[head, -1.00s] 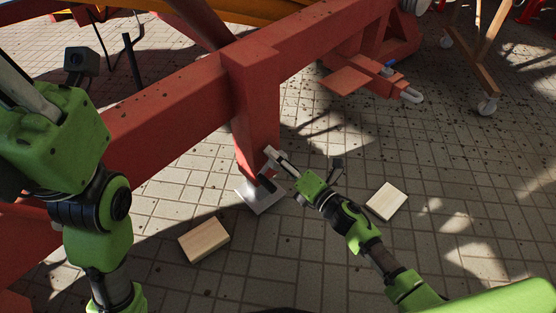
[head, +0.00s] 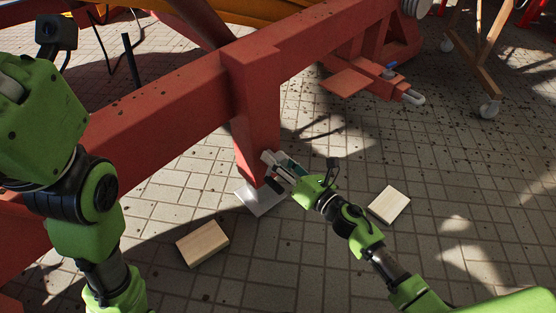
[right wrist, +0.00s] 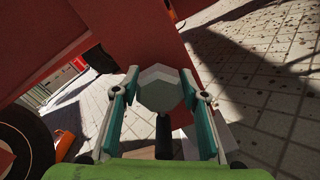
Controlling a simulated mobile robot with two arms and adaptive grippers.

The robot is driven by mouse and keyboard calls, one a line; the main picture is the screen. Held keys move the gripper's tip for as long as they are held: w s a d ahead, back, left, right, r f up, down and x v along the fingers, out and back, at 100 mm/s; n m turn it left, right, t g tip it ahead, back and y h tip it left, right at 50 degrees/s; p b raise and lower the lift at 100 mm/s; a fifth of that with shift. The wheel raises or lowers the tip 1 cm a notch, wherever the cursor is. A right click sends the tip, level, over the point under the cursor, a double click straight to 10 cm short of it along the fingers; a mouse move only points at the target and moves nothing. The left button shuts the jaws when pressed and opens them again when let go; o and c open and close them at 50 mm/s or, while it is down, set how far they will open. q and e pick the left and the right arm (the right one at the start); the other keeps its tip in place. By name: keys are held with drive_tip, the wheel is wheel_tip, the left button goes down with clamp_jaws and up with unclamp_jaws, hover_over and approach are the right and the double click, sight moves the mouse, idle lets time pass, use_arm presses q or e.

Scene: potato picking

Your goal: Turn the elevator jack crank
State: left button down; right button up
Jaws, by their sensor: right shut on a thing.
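The jack is a red leg (head: 256,140) under a red beam, with a pale foot plate (head: 262,206) on the paving. Its crank shows in the right wrist view as a grey faceted end piece (right wrist: 160,88) with a dark grip (right wrist: 162,135) below it. My right gripper (head: 273,166) is at the lower part of the leg, shut on the crank, with one finger on each side of the grey piece. In the head view, the gripper hides much of the crank. My left arm rises along the left edge; its gripper is not visible.
One wooden block (head: 203,243) lies left of the foot plate and another (head: 389,205) lies to the right. The red beam (head: 160,105) crosses above the paving. A wheeled wooden stand (head: 478,50) is at the far right.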

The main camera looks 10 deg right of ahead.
drive_tip(key=shift+f, duration=0.1)
drive_tip(key=o, duration=1.7)
drive_tip(key=shift+c, duration=0.2)
drive_tip(key=shift+s, duration=0.1)
drive_tip(key=v, duration=1.2)
